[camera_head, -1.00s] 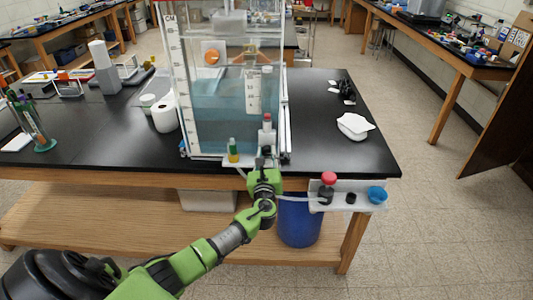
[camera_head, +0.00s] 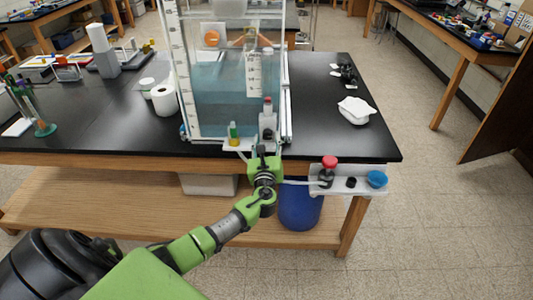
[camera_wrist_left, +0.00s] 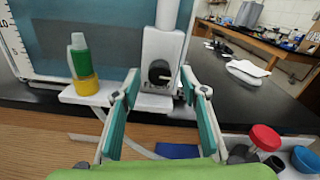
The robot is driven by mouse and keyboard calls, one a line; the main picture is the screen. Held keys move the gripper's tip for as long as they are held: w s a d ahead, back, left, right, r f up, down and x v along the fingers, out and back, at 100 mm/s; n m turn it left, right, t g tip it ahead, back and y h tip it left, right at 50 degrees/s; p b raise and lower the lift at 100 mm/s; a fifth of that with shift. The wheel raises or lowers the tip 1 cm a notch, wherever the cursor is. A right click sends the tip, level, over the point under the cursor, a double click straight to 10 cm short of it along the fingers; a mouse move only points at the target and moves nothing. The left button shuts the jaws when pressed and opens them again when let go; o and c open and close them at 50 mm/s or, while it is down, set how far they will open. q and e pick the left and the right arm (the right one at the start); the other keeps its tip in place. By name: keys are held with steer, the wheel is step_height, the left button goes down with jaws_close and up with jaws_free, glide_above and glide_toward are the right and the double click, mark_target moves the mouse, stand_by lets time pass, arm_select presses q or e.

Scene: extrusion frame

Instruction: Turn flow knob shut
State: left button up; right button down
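The flow knob (camera_wrist_left: 159,72) is a round black knob with a pale pointer, on the front of a white block at the foot of the clear water tank (camera_head: 222,80). In the head view the white block (camera_head: 268,121) stands at the tank's front right corner. My left gripper (camera_head: 266,148) is just in front of the block. In the left wrist view its green fingers (camera_wrist_left: 160,90) are spread apart, one on each side of the knob, with a visible gap to it. Nothing is between the fingers. My right gripper is not in view.
A green-and-yellow bottle (camera_wrist_left: 82,64) stands on the white ledge left of the knob. A side shelf at the right holds a red-topped knob (camera_head: 329,163) and a blue bowl (camera_head: 377,179). A blue bin (camera_head: 301,212) is below.

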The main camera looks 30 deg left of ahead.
arm_select(q)
steer(key=v, duration=1)
steer(key=shift+s, duration=0.25)
